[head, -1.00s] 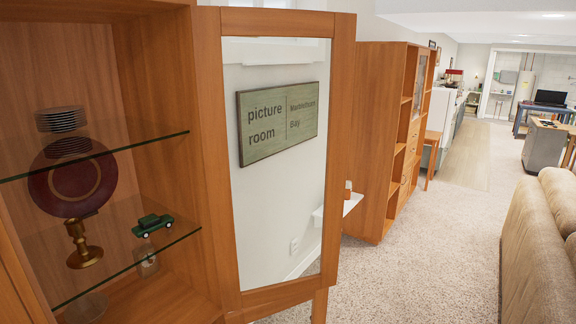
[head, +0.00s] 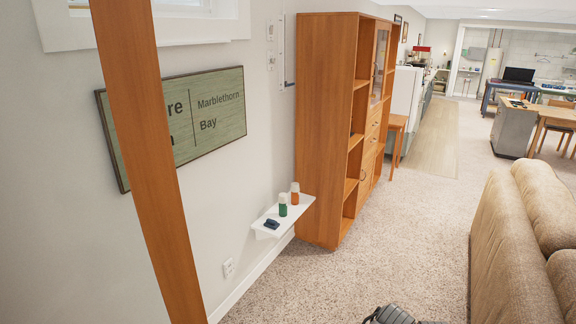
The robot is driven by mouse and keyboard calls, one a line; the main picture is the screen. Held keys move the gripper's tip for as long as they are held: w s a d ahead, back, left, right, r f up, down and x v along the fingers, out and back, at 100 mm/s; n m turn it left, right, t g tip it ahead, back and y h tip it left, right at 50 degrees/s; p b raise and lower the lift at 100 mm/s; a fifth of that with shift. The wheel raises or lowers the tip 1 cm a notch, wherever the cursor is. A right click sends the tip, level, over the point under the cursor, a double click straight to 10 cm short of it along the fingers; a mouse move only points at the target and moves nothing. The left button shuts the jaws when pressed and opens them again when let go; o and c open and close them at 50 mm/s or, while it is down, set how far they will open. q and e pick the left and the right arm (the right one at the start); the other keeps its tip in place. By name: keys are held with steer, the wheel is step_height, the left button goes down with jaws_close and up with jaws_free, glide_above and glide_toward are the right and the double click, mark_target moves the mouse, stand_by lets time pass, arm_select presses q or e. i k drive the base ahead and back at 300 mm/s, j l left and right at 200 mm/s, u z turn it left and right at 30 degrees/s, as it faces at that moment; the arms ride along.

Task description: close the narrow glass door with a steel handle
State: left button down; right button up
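The wall and part of a sign show to the left of this upright. No steel handle is visible on it. A small glass door (head: 380,62) also shows on the far wooden cabinet, too distant to make out a handle. Neither gripper's fingers are in view.
A wooden cabinet (head: 325,130) stands against the wall. A white shelf (head: 262,233) beside it holds two small bottles and a dark item. A tan sofa (head: 520,240) is at the right. Carpet (head: 400,230) is clear between. A dark rounded object (head: 390,315) shows at the bottom edge.

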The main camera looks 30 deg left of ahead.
mark_target(124, 30)
steer(key=i+u, duration=0.25)
steer(key=i, duration=0.35)
steer(key=i+l+u, duration=0.2)
steer(key=i, duration=0.45)
steer(key=i+l+u, duration=0.1)
steer(key=i+u, duration=0.15)
steer(key=i, duration=0.35)
steer(key=i+u, duration=0.4)
steer(key=i, duration=0.25)
steer(key=i+u, duration=0.35)
steer(key=i, duration=0.25)
steer(key=u, duration=4.05)
steer(key=j+z, duration=0.1)
steer(key=j, duration=0.3)
